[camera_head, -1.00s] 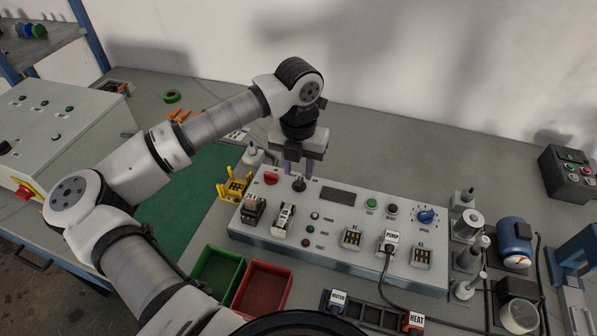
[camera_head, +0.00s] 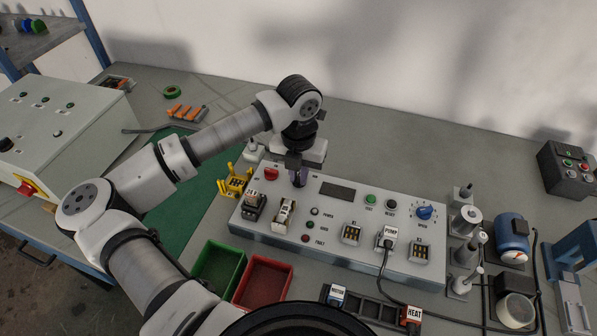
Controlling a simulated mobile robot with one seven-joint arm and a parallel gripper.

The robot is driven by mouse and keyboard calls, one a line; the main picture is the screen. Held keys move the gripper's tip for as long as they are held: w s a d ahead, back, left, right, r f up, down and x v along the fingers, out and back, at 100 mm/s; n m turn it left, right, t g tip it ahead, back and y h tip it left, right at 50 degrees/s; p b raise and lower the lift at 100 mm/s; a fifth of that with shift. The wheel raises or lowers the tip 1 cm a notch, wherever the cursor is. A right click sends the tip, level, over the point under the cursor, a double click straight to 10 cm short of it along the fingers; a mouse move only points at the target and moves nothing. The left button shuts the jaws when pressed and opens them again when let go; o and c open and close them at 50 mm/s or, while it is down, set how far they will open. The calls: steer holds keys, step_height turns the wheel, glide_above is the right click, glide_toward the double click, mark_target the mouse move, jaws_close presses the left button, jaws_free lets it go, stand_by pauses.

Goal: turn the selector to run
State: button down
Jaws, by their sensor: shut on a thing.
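The plate processor's grey panel (camera_head: 342,219) stands in the middle of the bench. My gripper (camera_head: 299,180) points down at the panel's upper left, just right of the red button (camera_head: 271,174). Its fingers are shut around the black selector knob, which is now mostly hidden by them and by the wrist. I cannot read which position the selector points to. The display (camera_head: 337,192) right of the gripper is dark. A blue speed dial (camera_head: 424,212) sits at the panel's right.
A PUMP plug (camera_head: 387,238) with a cable sits in the panel's front. Green (camera_head: 217,272) and red (camera_head: 262,283) bins stand in front. A yellow rack (camera_head: 235,183) is close left of the panel. Metal posts and a blue motor (camera_head: 512,238) stand right.

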steer(key=shift+f, duration=0.1)
steer(key=shift+f+m+b, duration=0.15)
steer(key=shift+m+b, duration=0.25)
steer(key=shift+b, duration=0.7)
steer(key=m+b, duration=0.2)
steer(key=b, duration=0.2)
steer(key=shift+w+f, duration=0.1)
steer(key=shift+f, duration=0.05)
steer(key=m+b, duration=0.3)
steer(key=shift+a+b, duration=0.1)
steer(key=shift+b, duration=0.3)
steer(key=shift+r+m+b, duration=0.35)
steer(key=shift+m+b, duration=0.6)
steer(key=shift+m, duration=0.15)
steer(key=shift+r, duration=0.1)
steer(key=c, duration=1.5)
jaws_free()
steer(key=shift+o, duration=0.2)
